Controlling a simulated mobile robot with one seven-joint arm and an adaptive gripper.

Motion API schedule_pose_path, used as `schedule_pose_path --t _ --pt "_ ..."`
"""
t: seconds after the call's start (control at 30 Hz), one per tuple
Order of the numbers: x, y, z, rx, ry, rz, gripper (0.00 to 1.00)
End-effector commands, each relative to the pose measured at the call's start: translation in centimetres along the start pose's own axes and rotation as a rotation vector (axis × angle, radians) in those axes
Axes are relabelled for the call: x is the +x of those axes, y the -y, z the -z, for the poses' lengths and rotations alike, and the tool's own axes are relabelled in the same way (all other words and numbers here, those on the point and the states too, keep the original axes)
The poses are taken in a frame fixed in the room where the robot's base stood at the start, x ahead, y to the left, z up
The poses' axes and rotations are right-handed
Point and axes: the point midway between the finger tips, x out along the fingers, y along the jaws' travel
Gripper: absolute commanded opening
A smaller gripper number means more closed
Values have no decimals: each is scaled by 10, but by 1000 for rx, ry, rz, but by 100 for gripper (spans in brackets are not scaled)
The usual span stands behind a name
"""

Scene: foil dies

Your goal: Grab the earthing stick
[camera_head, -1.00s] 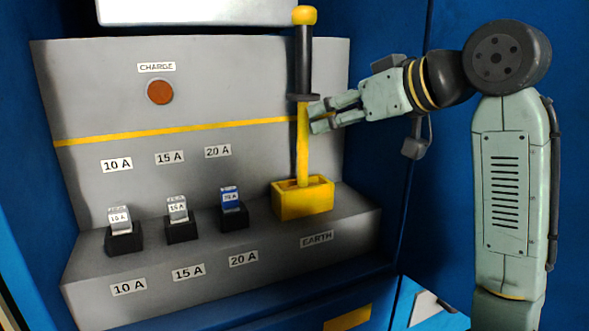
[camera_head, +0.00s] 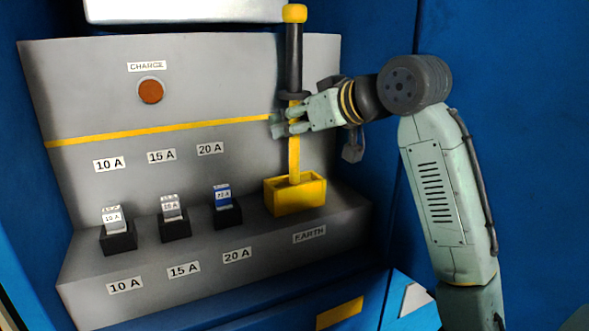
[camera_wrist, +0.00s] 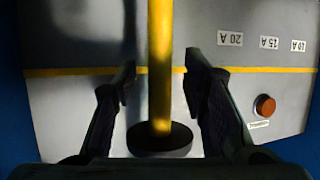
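The earthing stick (camera_head: 293,60) stands upright in a yellow holder (camera_head: 295,199) marked EARTH. It has a yellow knob, a black grip, a dark round guard and a yellow lower shaft. My gripper (camera_head: 276,125) is at the yellow shaft just below the guard, reaching in from the right. In the wrist view, which is upside down, the yellow shaft of the stick (camera_wrist: 160,105) runs between the two fingers of my gripper (camera_wrist: 160,70). A gap shows on each side of the shaft, so the fingers are open. The guard lies near the palm.
Three fuse-like blocks (camera_head: 112,218) in black sockets, labelled 10 A, 15 A and 20 A, stand left of the holder on the grey ledge. An orange-red CHARGE button (camera_head: 151,91) is on the back panel. Blue cabinet walls (camera_head: 500,110) enclose the right side.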

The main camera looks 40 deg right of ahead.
Motion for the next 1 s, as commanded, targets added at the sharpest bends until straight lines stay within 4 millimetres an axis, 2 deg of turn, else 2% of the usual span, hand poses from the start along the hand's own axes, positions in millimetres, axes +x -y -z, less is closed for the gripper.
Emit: schedule_pose_path --t 0.07,0.53,1.0 --pt "0 0 0 0 0 0 32" --pt "0 0 0 0 0 1 1" --pt "0 0 0 0 0 0 0"
